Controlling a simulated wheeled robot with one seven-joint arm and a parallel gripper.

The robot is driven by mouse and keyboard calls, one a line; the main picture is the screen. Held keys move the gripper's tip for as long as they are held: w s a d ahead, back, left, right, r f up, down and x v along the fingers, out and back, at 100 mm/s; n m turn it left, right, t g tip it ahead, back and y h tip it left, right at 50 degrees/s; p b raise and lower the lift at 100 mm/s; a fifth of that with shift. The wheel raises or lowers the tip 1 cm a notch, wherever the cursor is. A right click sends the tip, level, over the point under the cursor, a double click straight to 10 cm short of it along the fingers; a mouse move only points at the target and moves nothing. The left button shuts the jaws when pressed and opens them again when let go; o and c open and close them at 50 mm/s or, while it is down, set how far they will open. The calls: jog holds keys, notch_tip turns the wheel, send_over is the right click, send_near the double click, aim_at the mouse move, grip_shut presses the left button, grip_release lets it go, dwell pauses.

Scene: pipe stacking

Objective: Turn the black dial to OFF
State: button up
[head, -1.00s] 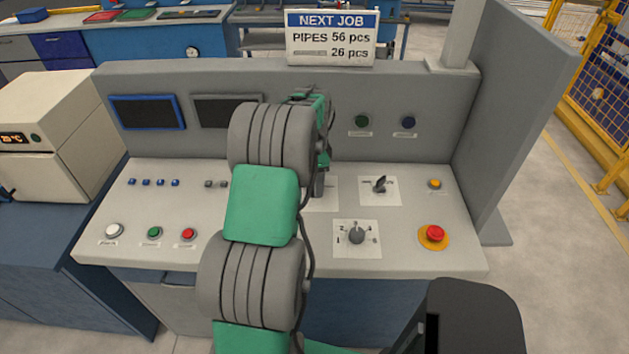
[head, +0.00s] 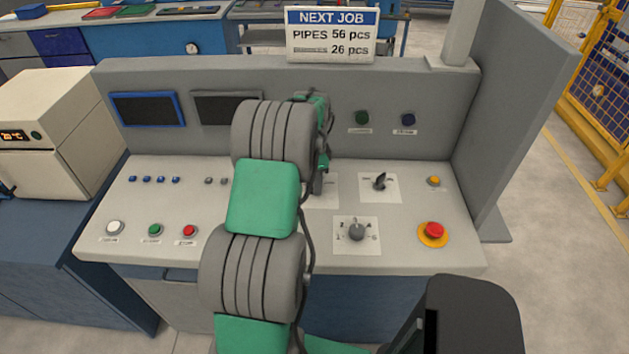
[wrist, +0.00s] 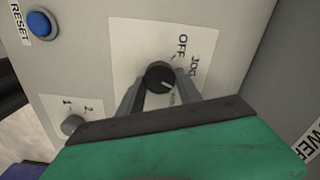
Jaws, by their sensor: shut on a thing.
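The black dial (wrist: 160,75) sits on a white plate (wrist: 135,35) marked OFF and JOG in the wrist view. A third label beside the dial is partly hidden and unreadable. A pale mark shows on the dial's face; it does not point at OFF, though its exact setting is hard to tell. My gripper (wrist: 160,88) is shut on the dial, one finger on each side. In the head view my gripper (head: 318,184) is at the panel, and my arm hides the dial and part of its plate (head: 325,198).
Right of my gripper are a black lever switch (head: 380,181), a grey numbered dial (head: 356,231) and a red emergency button (head: 433,231). Buttons, including a red one (head: 189,231), lie to the left. An upright back panel (head: 425,85) and a side wall (head: 515,120) bound the console.

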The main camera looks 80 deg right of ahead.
jog(key=shift+c, duration=1.3)
jog(key=shift+n+b, duration=0.3)
jog(key=shift+n, duration=0.1)
jog(key=n+b, duration=0.1)
jog(key=n, duration=0.2)
jog(key=shift+d+f, duration=0.1)
jog(key=n+b, duration=0.1)
jog(key=n, duration=0.2)
jog(key=shift+w+n+b, duration=0.1)
jog(key=shift+n+b, duration=0.2)
jog(key=shift+b, duration=0.05)
jog(key=n+b, duration=0.1)
jog(key=n, duration=0.3)
jog(key=shift+w+n+b, duration=0.1)
jog(key=shift+n+b, duration=0.25)
jog(key=shift+n, duration=1.85)
